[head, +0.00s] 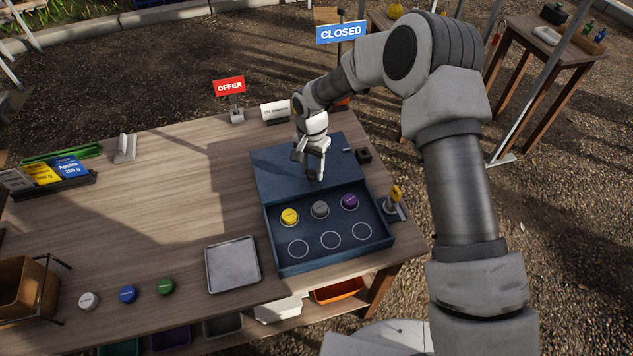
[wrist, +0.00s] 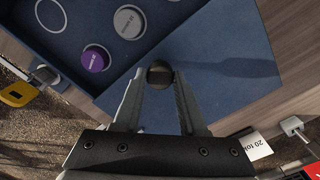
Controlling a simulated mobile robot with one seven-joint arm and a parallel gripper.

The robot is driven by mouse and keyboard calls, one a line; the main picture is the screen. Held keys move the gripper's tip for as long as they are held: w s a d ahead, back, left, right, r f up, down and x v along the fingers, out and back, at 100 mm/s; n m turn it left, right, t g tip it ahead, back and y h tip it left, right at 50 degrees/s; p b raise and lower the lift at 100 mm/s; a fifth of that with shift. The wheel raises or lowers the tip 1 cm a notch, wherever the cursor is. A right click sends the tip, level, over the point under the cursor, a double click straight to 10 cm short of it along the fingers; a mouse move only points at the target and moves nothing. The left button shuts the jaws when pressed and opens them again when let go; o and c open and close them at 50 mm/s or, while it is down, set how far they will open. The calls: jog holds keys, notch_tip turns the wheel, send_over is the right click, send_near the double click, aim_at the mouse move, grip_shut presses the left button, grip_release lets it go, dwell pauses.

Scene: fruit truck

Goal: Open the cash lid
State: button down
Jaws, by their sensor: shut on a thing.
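The blue cash box (head: 335,256) sits at the right of the wooden table. Its front part is uncovered, showing yellow, grey and purple tokens in the back row and several empty white rings. The flat blue lid (head: 275,168) lies behind this uncovered part, toward the far side. My gripper (head: 312,177) reaches down over the lid near its front edge. In the wrist view my gripper (wrist: 159,84) is shut on a small dark round knob (wrist: 159,75) on the lid. The knob is mostly hidden in the head view.
A grey tray (head: 232,265) stands left of the box, with white, blue and green tokens (head: 128,294) farther left. A yellow-handled padlock-like item (head: 395,195) is at the box's right. An OFFER sign (head: 229,86) stands behind. The table's left middle is clear.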

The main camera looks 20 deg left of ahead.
jog(key=shift+w+a, duration=0.15)
jog(key=shift+w, duration=0.1)
jog(key=shift+c, duration=2.3)
grip_release()
jog(key=shift+r, duration=0.1)
notch_tip(320, 180, up, 17)
jog(key=b, duration=0.1)
jog(key=shift+r, duration=0.15)
